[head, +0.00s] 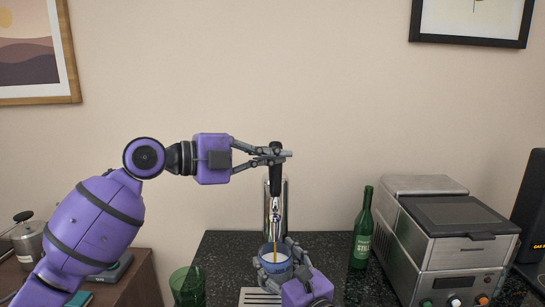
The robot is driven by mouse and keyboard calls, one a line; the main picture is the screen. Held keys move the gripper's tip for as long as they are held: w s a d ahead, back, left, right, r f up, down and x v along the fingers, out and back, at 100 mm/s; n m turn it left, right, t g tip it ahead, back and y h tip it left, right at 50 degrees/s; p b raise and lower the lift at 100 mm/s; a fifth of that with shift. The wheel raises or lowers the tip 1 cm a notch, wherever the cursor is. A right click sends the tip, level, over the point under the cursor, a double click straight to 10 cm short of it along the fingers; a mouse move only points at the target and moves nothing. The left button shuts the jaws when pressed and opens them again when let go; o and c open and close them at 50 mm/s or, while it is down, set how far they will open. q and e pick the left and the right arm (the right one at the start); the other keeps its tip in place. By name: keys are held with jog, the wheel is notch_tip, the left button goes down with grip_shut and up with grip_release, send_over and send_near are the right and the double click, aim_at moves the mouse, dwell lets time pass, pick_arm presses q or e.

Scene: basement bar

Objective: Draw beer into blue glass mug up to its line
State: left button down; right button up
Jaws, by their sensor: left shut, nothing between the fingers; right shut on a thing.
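The beer tap (276,210) stands at the back of the dark counter, with a black handle (274,180) at its top. A thin amber stream of beer (275,249) runs from its spout into the blue glass mug (275,267). My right gripper (276,272) is shut on the mug and holds it upright under the spout, above the drip tray (257,297). The mug's line and the beer level are too small to tell. My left gripper (284,155) is shut and empty at the top of the handle; I cannot tell if it touches.
A green bottle (362,232) and a steel machine (447,235) stand on the counter (225,248) to the right. A green glass (187,286) is at the left. A wooden cabinet (140,283) with a metal canister (28,241) on top is farther left.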

pick_arm(q)
jog(key=s+a+r, duration=0.3)
jog(key=s+a, duration=0.4)
jog(key=a, duration=0.1)
jog(key=shift+a+r, duration=0.15)
jog(key=shift+r, duration=0.25)
jog(key=shift+s, duration=0.1)
dwell(1.0)
jog(key=s+a+f+t+y, duration=0.1)
jog(key=s+a+f+t, duration=0.1)
jog(key=s+f, duration=0.5)
jog(key=shift+s+d+r+m+t+h, duration=0.35)
jog(key=shift+s+r+m+t, duration=0.15)
jog(key=shift+s+t, duration=0.1)
